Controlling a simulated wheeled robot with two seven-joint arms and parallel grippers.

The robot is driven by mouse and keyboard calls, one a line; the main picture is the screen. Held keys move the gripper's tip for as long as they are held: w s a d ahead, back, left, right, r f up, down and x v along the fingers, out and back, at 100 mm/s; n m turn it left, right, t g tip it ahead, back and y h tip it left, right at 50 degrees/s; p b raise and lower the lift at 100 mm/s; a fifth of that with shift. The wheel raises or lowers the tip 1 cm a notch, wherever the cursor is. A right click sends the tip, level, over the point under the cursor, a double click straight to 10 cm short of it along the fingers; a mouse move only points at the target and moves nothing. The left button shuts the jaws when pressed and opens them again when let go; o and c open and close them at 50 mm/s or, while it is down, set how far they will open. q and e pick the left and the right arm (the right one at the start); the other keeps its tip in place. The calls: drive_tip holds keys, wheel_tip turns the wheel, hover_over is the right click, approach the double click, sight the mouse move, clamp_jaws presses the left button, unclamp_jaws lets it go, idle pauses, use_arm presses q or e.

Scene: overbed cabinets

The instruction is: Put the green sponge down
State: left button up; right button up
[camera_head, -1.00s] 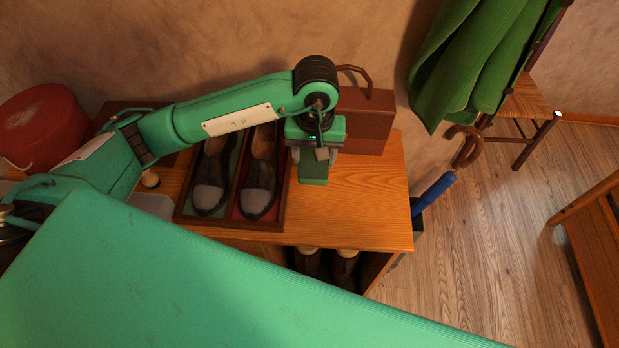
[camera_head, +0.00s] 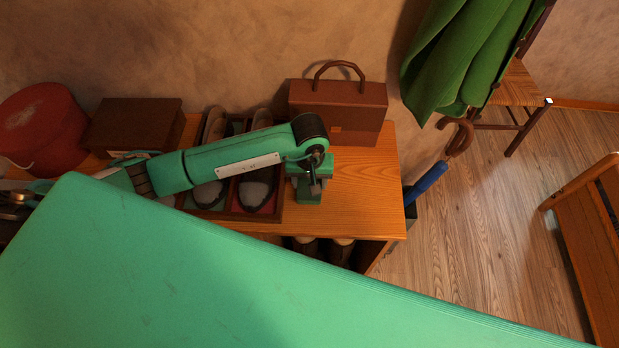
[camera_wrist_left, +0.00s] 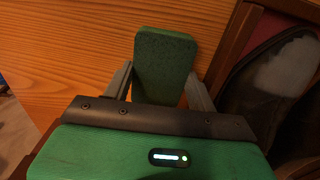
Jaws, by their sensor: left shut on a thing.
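The green sponge (camera_wrist_left: 163,62) is between the two fingers of my left gripper (camera_wrist_left: 162,85) in the left wrist view, and the fingers are shut on it. In the head view my left gripper (camera_head: 309,184) is over the front part of the wooden cabinet top (camera_head: 360,195), just right of the shoe tray. The sponge (camera_head: 309,197) shows there as a small green block under the gripper. I cannot tell whether its lower end touches the wood. My right gripper is not in view.
A tray of shoes (camera_head: 240,215) lies close left of the gripper. A brown handbag (camera_head: 338,110) stands behind it. A brown box (camera_head: 135,125) and red round container (camera_head: 42,128) are further left. The cabinet top to the right is clear up to its edge.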

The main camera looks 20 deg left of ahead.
use_arm(q)
drive_tip(key=shift+f+b, duration=0.2)
drive_tip(key=shift+b, duration=0.1)
drive_tip(key=o, duration=0.9)
drive_tip(key=shift+r, duration=0.1)
